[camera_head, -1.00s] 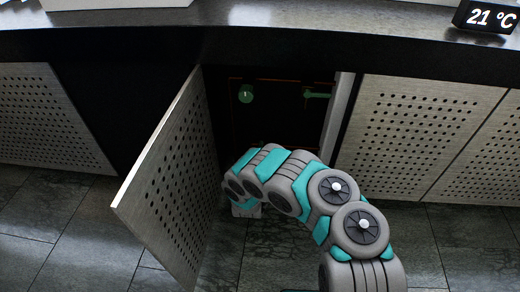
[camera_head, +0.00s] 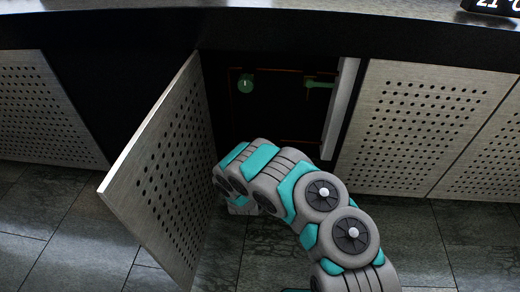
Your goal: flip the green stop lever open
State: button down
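A green lever (camera_head: 320,85) lies about level on the dark panel inside the open cabinet, at its upper right. A round green knob (camera_head: 245,84) with a small white mark sits on the same panel to the left. My arm reaches from the lower right toward the cabinet opening, with its far end low by the open door. My gripper (camera_head: 243,207) shows only as a small pale part behind the arm, well below the lever and apart from it. Its fingers are hidden, so I cannot tell whether it is open or shut.
The perforated cabinet door (camera_head: 165,170) stands swung open on the left of my arm. A pale upright edge (camera_head: 340,110) bounds the opening on the right, close to the lever. Closed perforated panels (camera_head: 420,125) flank it. The dark counter (camera_head: 260,35) overhangs above.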

jog(key=shift+f, duration=0.1)
jog(key=c, duration=0.8)
grip_release()
jog(key=s+p, duration=0.1)
jog(key=s, duration=0.6)
jog(key=shift+s+a, duration=0.15)
jog(key=shift+s, duration=0.25)
